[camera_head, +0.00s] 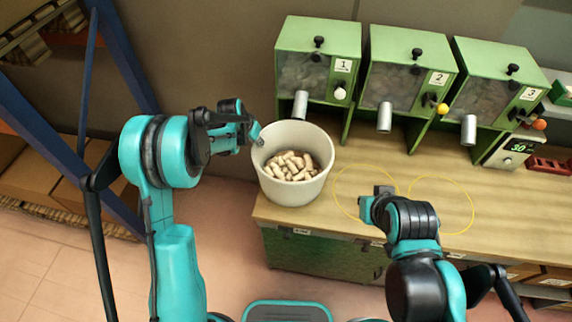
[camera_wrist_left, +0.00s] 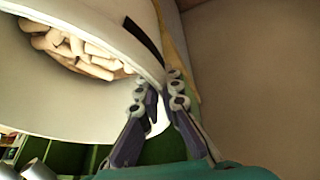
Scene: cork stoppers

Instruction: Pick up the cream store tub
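The cream store tub (camera_head: 291,190) is a round, open-topped tub with several pale corks (camera_head: 291,166) inside. It stands upright at the left end of the bench; whether its base touches the bench is hard to tell. My left gripper (camera_head: 257,136) is at the tub's left rim. In the left wrist view the left gripper's fingertips (camera_wrist_left: 158,96) are close together, one on each side of the tub's wall (camera_wrist_left: 60,108), and look shut on it. My right gripper (camera_head: 374,203) is over the bench to the right of the tub, apart from it; its fingers do not show clearly.
Three green dispensers (camera_head: 318,50), numbered 1 to 3, stand along the back of the wooden bench (camera_head: 330,215). Two yellow rings (camera_head: 440,233) mark its top. A small scale (camera_head: 512,150) and a red rack (camera_head: 548,165) are at the right. A blue frame (camera_head: 75,165) stands at the left.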

